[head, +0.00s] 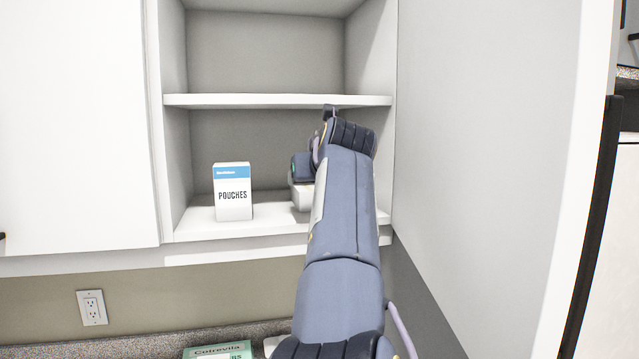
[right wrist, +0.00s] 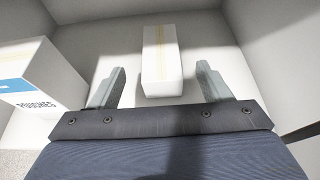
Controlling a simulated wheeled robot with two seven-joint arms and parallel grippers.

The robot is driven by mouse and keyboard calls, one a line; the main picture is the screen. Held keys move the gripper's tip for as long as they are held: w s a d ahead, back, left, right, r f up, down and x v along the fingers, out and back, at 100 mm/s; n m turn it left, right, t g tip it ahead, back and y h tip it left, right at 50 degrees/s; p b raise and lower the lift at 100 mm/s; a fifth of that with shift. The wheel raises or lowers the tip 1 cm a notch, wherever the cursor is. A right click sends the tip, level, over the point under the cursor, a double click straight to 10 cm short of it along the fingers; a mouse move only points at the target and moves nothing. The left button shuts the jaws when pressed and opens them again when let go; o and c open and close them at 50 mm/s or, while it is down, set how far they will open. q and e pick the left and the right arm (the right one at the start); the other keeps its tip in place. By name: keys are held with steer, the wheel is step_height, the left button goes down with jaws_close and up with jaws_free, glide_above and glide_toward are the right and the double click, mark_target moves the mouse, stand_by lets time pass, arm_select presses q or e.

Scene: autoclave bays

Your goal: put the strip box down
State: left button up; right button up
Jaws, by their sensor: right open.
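The strip box (right wrist: 161,62) is white with a pale yellow stripe along it. In the right wrist view it sits on the cabinet shelf, between the spread fingers of my right gripper (right wrist: 160,72), with a visible gap on each side. My right gripper is open and not holding it. In the head view my right arm reaches into the lower cabinet compartment and hides most of the gripper. A white part of the box (head: 301,196) shows just left of the arm, low at the shelf surface. My left gripper is in neither view.
A white and blue pouches box (head: 233,196) stands upright on the same shelf (head: 195,220) to the left; it also shows in the right wrist view (right wrist: 38,78). An upper shelf (head: 270,101) lies above. A large white panel (head: 480,150) bounds the right. A green box (head: 218,351) lies on the counter below.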

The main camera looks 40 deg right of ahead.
steer(key=shift+b+v, duration=0.6)
steer(key=shift+v, duration=2)
